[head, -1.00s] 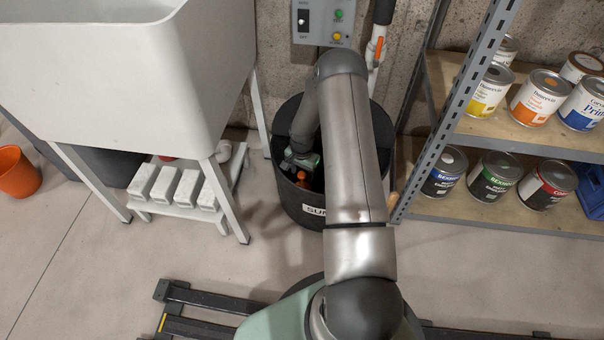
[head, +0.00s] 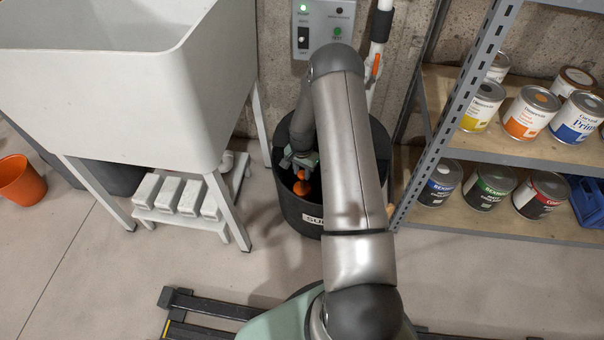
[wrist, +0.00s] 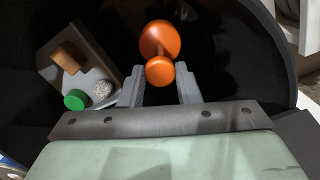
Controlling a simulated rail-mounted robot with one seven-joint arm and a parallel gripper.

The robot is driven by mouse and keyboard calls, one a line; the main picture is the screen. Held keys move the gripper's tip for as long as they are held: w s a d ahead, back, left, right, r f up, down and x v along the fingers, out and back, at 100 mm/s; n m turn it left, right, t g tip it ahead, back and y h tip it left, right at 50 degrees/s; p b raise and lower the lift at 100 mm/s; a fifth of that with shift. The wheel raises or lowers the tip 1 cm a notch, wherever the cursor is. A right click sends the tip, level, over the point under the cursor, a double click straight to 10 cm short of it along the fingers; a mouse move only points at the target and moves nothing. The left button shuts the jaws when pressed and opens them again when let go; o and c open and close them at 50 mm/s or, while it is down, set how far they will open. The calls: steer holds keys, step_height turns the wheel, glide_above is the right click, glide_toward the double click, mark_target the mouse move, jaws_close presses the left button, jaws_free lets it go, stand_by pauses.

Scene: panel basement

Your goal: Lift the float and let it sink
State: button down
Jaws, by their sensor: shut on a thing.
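The orange float (head: 302,188) is inside the dark sump basin (head: 298,210), against the black interior. In the wrist view the float (wrist: 158,40) has a wide round body and a smaller round knob nearer to me. My gripper (head: 300,163) reaches down into the basin from above. In the wrist view its two grey fingers (wrist: 160,88) stand either side of the float's upper part and are shut on it. The exact contact is hidden behind the knob. I cannot tell whether water is in the basin.
A grey bracket (wrist: 85,70) inside the basin carries a brown cylinder, a green cap and a speckled ball. A control panel (head: 325,22) with a lit green lamp is on the wall. A white sink (head: 200,90) stands left, a paint shelf (head: 500,145) right.

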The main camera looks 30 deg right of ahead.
steer(key=shift+r, duration=0.1)
steer(key=c, duration=1.1)
jaws_free()
steer(key=shift+o, duration=0.2)
step_height(320, 180, up, 17)
steer(key=p, duration=0.5)
steer(key=shift+r, duration=0.2)
